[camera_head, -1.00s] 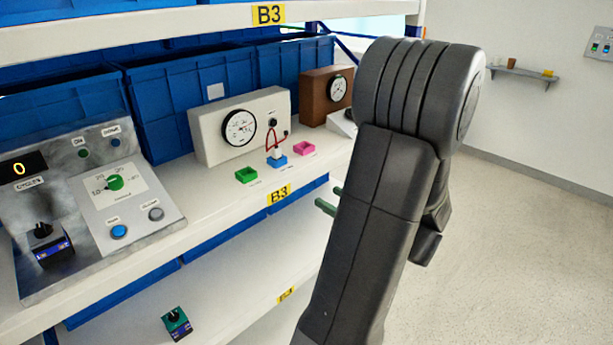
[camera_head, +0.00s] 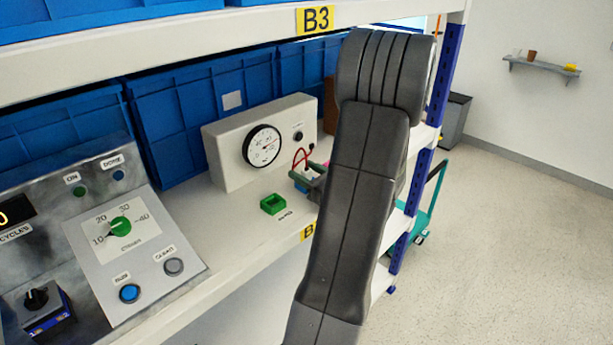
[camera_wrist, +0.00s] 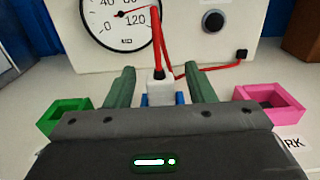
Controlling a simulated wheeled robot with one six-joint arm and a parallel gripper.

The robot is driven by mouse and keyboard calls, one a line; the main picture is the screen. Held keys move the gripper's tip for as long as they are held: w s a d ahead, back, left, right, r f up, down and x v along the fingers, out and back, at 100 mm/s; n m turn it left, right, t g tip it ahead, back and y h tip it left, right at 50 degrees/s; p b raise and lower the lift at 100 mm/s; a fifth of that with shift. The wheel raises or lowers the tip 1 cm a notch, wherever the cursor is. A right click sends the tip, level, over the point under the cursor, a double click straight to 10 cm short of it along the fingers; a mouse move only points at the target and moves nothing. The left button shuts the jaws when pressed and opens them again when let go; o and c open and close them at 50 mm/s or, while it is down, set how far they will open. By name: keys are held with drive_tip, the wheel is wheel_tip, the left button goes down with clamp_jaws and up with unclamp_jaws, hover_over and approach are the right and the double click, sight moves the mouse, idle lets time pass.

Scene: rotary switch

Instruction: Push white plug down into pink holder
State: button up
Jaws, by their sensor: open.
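The white plug (camera_wrist: 160,92) stands upright between my gripper's fingers in the wrist view, with a red cable rising from its top. Blue edges of the blue holder (camera_wrist: 180,98) show beside its base, so it appears to sit in that holder. My gripper (camera_wrist: 162,80) is open, with one green finger on each side of the plug and visible gaps between. The pink holder (camera_wrist: 272,104) is to the right, and its cavity looks empty. In the head view my gripper (camera_head: 307,180) is at the shelf, and my arm hides most of the plug and pink holder.
A green holder (camera_head: 273,204) stands left of the plug. A white gauge box (camera_head: 260,143) stands close behind, and the red cable (camera_wrist: 205,68) plugs into its front. A control panel (camera_head: 110,245) fills the shelf's left. An upper shelf (camera_head: 200,32) overhangs.

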drive_tip(key=c, duration=1.1)
clamp_jaws()
